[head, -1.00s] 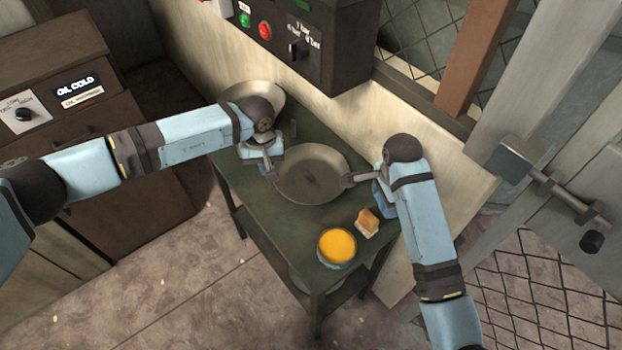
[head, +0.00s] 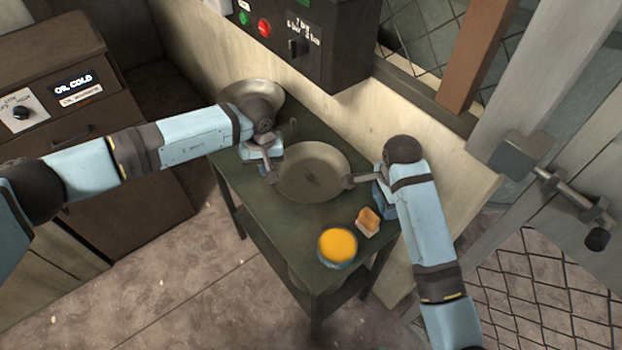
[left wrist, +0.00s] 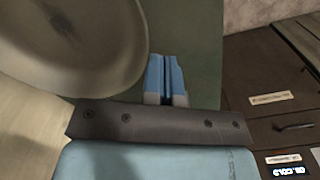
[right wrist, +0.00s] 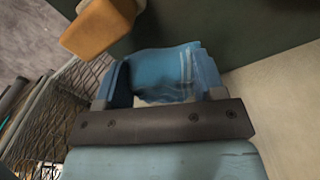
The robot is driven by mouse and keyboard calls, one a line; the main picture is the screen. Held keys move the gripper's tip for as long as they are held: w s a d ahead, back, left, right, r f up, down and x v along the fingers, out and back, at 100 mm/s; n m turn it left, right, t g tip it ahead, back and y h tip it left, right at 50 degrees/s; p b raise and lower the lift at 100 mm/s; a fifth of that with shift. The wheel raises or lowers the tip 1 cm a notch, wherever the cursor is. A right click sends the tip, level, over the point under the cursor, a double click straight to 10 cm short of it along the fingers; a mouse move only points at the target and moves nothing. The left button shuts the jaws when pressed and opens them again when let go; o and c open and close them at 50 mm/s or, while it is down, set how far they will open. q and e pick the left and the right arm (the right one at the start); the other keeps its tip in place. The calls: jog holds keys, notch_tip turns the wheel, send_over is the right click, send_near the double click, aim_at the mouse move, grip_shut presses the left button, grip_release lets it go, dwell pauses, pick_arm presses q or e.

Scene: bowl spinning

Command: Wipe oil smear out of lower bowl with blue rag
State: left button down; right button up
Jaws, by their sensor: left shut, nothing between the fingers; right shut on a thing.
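The lower bowl (head: 325,160) is a wide grey metal bowl on the green table, with a dark smear (head: 313,180) at its middle. The bowl and smear also show at upper left in the left wrist view (left wrist: 115,55). My left gripper (head: 267,165) is at the bowl's left rim, its blue fingers (left wrist: 165,78) shut and empty. My right gripper (head: 379,197) is to the right of the bowl, shut on the blue rag (right wrist: 165,70). The rag spreads between and beyond the fingers. In the head view the arm partly hides it.
A second metal bowl (head: 240,90) stands behind my left wrist. The wall (head: 440,160) runs close behind the table (head: 262,214).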

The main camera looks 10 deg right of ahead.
pick_arm(q)
jog(key=shift+f+b, duration=1.3)
jog(key=shift+b, duration=0.05)
pick_arm(e)
jog(key=shift+f, duration=1.4)
pick_arm(q)
jog(key=shift+f, duration=0.2)
pick_arm(e)
jog(key=shift+s+f, duration=0.15)
jog(key=shift+f, duration=0.1)
pick_arm(q)
jog(key=shift+f+b, duration=0.15)
jog(key=shift+b, duration=0.3)
pick_arm(e)
jog(key=shift+f, duration=0.2)
jog(key=shift+c, duration=1)
pick_arm(q)
jog(key=shift+r+p, duration=0.4)
jog(key=shift+r, duration=0.9)
pick_arm(e)
jog(key=shift+r, duration=0.25)
pick_arm(q)
jog(key=shift+r+p, duration=0.4)
jog(key=shift+r, duration=1.3)
pick_arm(e)
jog(key=shift+r, duration=0.55)
